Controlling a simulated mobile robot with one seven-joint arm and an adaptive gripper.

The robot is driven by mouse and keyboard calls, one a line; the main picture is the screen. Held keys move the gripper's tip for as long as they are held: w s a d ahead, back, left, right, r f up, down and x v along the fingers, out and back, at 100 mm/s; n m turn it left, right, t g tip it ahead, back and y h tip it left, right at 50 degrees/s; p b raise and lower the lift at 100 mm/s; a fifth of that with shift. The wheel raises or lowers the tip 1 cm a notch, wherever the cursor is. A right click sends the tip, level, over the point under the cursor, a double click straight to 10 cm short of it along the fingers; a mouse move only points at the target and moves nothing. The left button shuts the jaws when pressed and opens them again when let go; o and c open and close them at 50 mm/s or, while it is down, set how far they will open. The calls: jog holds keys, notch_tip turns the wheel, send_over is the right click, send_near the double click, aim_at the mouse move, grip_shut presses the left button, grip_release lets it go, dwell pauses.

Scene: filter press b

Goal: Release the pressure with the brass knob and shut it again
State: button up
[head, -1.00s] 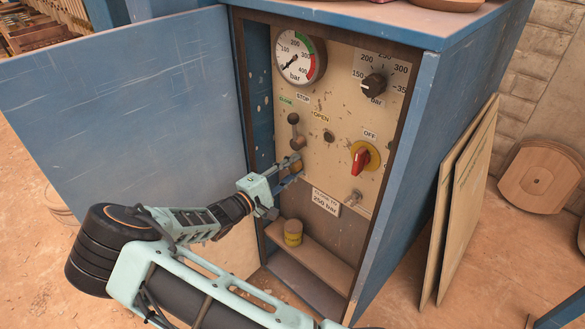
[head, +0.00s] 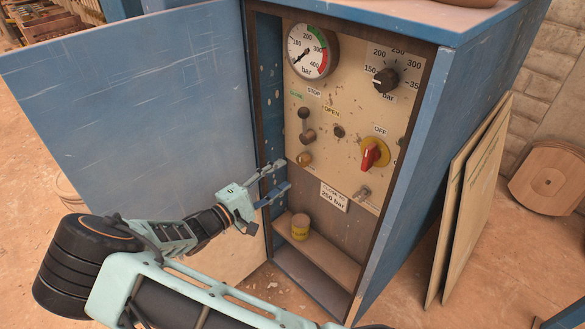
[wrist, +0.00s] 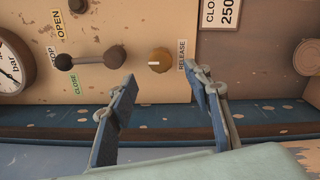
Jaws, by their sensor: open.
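The round brass knob (head: 304,158) sits low on the left of the cream panel, under the lever (head: 306,125). In the wrist view the brass knob (wrist: 160,60) shows a pale line on its face, beside a RELEASE label (wrist: 181,58). My gripper (head: 283,175) is open and empty, in front of the panel and just left of and below the knob. In the wrist view its two fingers (wrist: 163,82) stand apart, with the knob beyond their tips and no visible contact. The pressure gauge (head: 313,51) has its needle pointing to the lower left, near the scale's low end.
A red switch (head: 370,155) marked OFF and a black dial (head: 385,80) are to the right. A yellow tin (head: 300,227) stands on the shelf (head: 325,262) below my gripper.

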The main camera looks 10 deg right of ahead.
jog(key=shift+v, duration=1.55)
